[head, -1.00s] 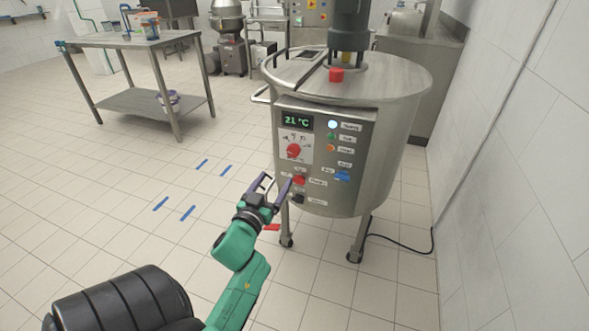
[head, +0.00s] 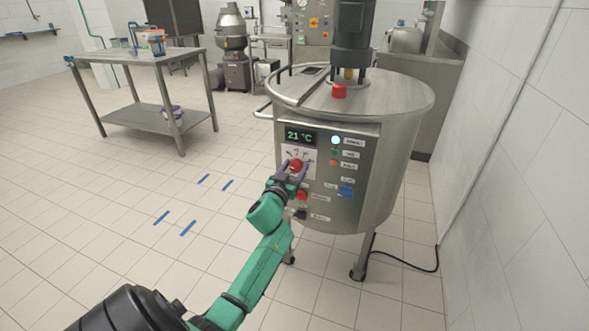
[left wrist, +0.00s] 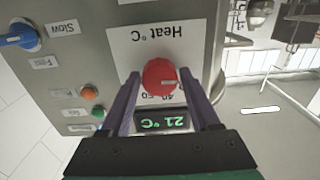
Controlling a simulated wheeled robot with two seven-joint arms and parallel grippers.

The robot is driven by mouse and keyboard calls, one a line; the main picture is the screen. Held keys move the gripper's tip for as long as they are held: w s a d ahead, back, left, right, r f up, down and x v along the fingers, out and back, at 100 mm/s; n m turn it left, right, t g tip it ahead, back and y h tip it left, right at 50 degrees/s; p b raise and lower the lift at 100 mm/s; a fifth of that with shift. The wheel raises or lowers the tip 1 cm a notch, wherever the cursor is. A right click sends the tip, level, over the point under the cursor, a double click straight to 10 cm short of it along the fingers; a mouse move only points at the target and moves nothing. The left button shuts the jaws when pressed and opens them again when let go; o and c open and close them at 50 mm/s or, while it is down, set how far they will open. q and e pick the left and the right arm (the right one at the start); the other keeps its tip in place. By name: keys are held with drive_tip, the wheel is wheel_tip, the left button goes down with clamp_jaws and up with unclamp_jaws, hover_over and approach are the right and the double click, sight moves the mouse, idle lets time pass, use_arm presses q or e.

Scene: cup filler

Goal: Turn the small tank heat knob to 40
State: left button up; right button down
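The small tank (head: 385,140) is a steel drum on wheeled legs with a control panel on its front. Its red heat knob (head: 296,165) sits on a white dial plate below a green display (head: 299,137) reading 21 °C. In the left wrist view, upside down, the knob (left wrist: 159,77) lies between the fingertips of my left gripper (left wrist: 164,82). The fingers are apart, one on each side; I cannot tell whether they touch the knob. The left gripper (head: 293,172) is at the panel in the head view. My right gripper is not in view.
Below the knob are a red switch (head: 302,195) and a black one; a blue knob (head: 345,191) is to the right. A steel table (head: 150,60) with containers stands at the back left. The floor between has blue marks and is clear.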

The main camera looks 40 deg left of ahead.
use_arm(q)
clamp_jaws()
drive_tip(key=shift+m, duration=0.4)
drive_tip(key=m, duration=0.2)
drive_tip(key=shift+m, duration=0.4)
drive_tip(key=m, duration=0.2)
drive_tip(key=shift+d+f+m, duration=0.1)
drive_tip(key=shift+m, duration=0.3)
drive_tip(key=shift+m+b, duration=0.3)
drive_tip(key=shift+m, duration=0.6)
drive_tip(key=m, duration=0.3)
drive_tip(key=shift+m, duration=0.3)
drive_tip(key=m+b, duration=0.1)
drive_tip(key=m, duration=0.2)
drive_tip(key=shift+f, duration=0.1)
drive_tip(key=shift+m, duration=0.6)
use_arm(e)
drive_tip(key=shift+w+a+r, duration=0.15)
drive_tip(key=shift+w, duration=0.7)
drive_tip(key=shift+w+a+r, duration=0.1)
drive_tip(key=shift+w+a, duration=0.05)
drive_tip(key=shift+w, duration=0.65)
